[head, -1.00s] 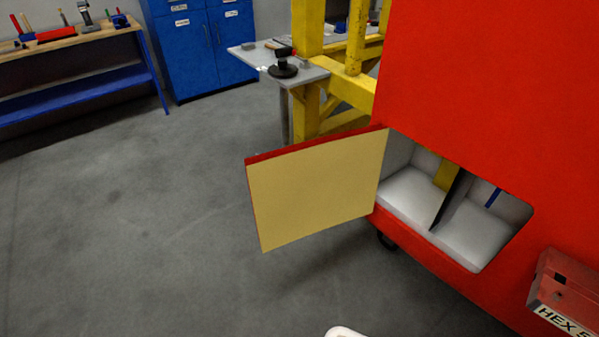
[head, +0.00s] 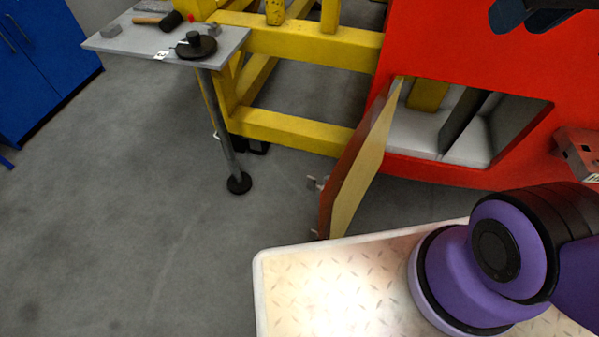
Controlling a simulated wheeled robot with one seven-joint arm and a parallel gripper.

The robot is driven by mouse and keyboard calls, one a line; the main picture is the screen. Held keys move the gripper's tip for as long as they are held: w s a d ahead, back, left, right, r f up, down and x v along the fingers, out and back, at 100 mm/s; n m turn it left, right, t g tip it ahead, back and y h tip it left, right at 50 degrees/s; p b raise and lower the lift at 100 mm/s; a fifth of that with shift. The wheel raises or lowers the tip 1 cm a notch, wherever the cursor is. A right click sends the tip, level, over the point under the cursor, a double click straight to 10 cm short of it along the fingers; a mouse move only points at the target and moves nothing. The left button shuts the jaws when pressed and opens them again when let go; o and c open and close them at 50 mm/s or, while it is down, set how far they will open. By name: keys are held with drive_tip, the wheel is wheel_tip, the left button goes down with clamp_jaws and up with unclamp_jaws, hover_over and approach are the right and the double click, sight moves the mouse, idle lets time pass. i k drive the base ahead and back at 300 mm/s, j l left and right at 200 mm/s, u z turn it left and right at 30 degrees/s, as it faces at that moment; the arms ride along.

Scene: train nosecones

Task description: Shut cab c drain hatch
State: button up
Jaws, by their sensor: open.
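The drain hatch (head: 362,165) stands wide open, swung out from the left edge of its opening in the red cab (head: 455,45). I see it nearly edge-on, with its tan inner face to the right and its red outer face to the left. A small metal latch part sticks out from the outer face. The opening (head: 475,120) shows a pale interior with a dark divider and a yellow strip. My gripper (head: 530,14) is partly in view at the top right, in front of the cab above the opening. It is open and apart from the hatch.
A grey side table (head: 165,40) with a mallet and a black round part stands at the upper left, by a yellow frame (head: 300,45). A red box (head: 580,150) is right of the opening. The floor left of the hatch is clear.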

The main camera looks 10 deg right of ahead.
sight(343, 191)
drive_tip(key=j+z, duration=0.15)
drive_tip(key=j, duration=1.5)
drive_tip(key=j+z, duration=0.5)
drive_tip(key=i+j+z, duration=0.1)
drive_tip(key=z, duration=0.6)
drive_tip(key=k+j, duration=0.1)
drive_tip(key=k, duration=0.2)
drive_tip(key=k+j+z, duration=0.1)
drive_tip(key=k+j, duration=0.05)
drive_tip(key=k, duration=0.1)
